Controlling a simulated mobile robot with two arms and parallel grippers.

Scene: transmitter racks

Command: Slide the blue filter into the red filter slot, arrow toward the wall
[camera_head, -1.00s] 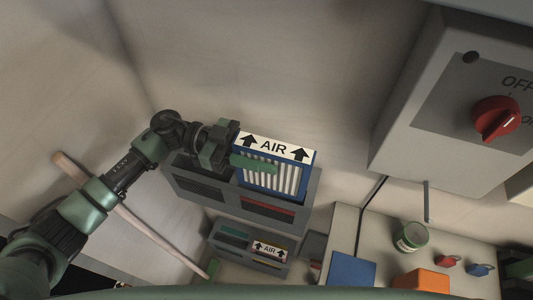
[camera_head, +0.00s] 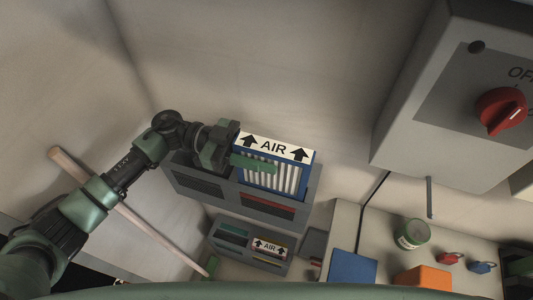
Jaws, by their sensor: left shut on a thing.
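The blue filter (camera_head: 275,170) has white pleats and a white top strip reading AIR with two black arrows, which point toward the wall behind. My left gripper (camera_head: 250,160) is shut on the filter at its left side. The filter stands upright in or just above the right bay of a grey two-bay housing (camera_head: 228,203). A red strip (camera_head: 268,203) marks the front of that bay. The filter's lower end is hidden by the housing front, so I cannot tell how deep it sits. My right gripper is not clearly in view; a dark green part (camera_head: 519,265) shows at the right edge.
A smaller grey housing (camera_head: 248,246) holds another AIR filter (camera_head: 270,248) below. A bench at right carries a green can (camera_head: 413,234), an orange block (camera_head: 422,278), red and blue padlocks (camera_head: 481,267) and a blue panel (camera_head: 352,268). A switch box with a red knob (camera_head: 501,110) juts out above. A broom handle (camera_head: 120,205) leans at left.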

